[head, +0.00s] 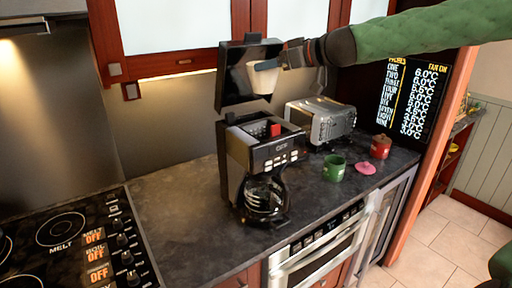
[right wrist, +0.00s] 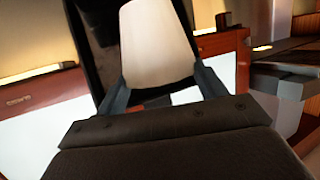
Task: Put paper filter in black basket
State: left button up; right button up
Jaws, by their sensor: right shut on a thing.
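The paper filter (head: 264,80) is a cream, tapered cup held in front of the coffee maker's raised black lid (head: 234,88). My right gripper (head: 266,65) is shut on it, above the machine. In the right wrist view the filter (right wrist: 158,45) sits between the two fingers (right wrist: 163,90). The coffee maker (head: 262,160) stands upright on the counter with its top open. A dark opening with a red part (head: 274,130) shows in its top. I take this opening to be where the black basket is, but its inside is mostly hidden. My left gripper is not in view.
A silver toaster (head: 320,121) stands behind the coffee maker on the right. A green mug (head: 336,168), a pink lid (head: 365,168) and a red jar (head: 381,146) are to the right. A glass carafe (head: 264,198) sits in the machine. The counter (head: 180,220) left of it is clear, beside a cooktop (head: 72,240).

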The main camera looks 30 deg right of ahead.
jog(key=shift+s+d, duration=0.15)
jog(key=shift+s, duration=0.05)
jog(key=shift+w+f, duration=0.1)
jog(key=shift+f, duration=0.2)
notch_tip(320, 180, down, 2)
jog(key=shift+f+p, duration=0.15)
jog(key=shift+p, duration=0.3)
notch_tip(320, 180, down, 14)
jog(key=p, duration=0.3)
jog(key=shift+p, duration=0.3)
jog(key=shift+f, duration=0.35)
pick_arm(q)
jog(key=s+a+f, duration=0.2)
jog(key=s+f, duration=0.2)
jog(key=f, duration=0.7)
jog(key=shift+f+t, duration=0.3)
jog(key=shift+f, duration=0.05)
